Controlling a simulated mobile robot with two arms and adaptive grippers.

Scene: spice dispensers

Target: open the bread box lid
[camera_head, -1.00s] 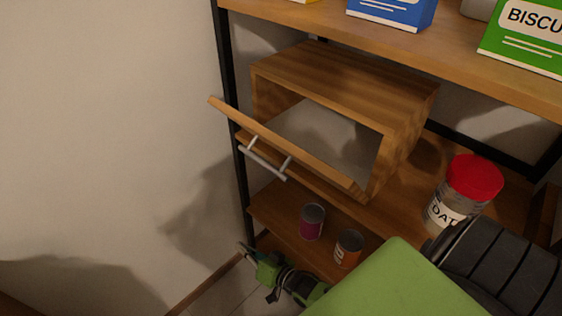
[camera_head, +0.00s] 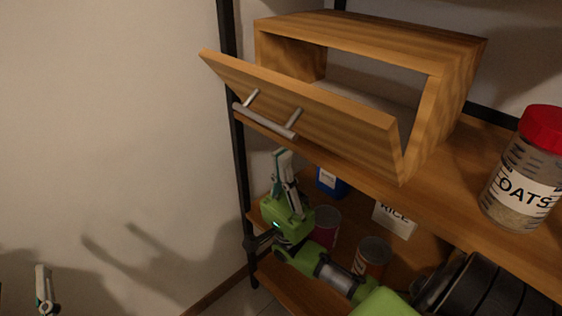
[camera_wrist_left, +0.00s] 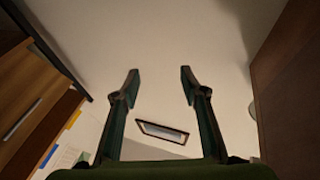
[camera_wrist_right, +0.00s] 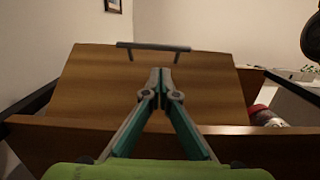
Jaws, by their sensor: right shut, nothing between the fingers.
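The wooden bread box (camera_head: 370,32) stands on the shelf in the head view. Its lid (camera_head: 325,112) is partly open, its top edge tilted outward and its inside visible behind it. The metal bar handle (camera_head: 264,121) is on the lid's outer face and also shows in the right wrist view (camera_wrist_right: 155,46). My right gripper (camera_head: 283,155) is shut and empty, pointing up below the handle. In the right wrist view its closed tips (camera_wrist_right: 160,76) are in front of the lid; contact cannot be told. My left gripper (camera_wrist_left: 160,78) is open and empty, away from the box.
An oats jar (camera_head: 525,170) with a red lid stands right of the box. Below are cans (camera_head: 372,256), a rice package (camera_head: 395,220) and a blue package (camera_head: 331,182), close to my right arm. A black shelf post (camera_head: 232,150) is at the left. Free room lies left of it.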

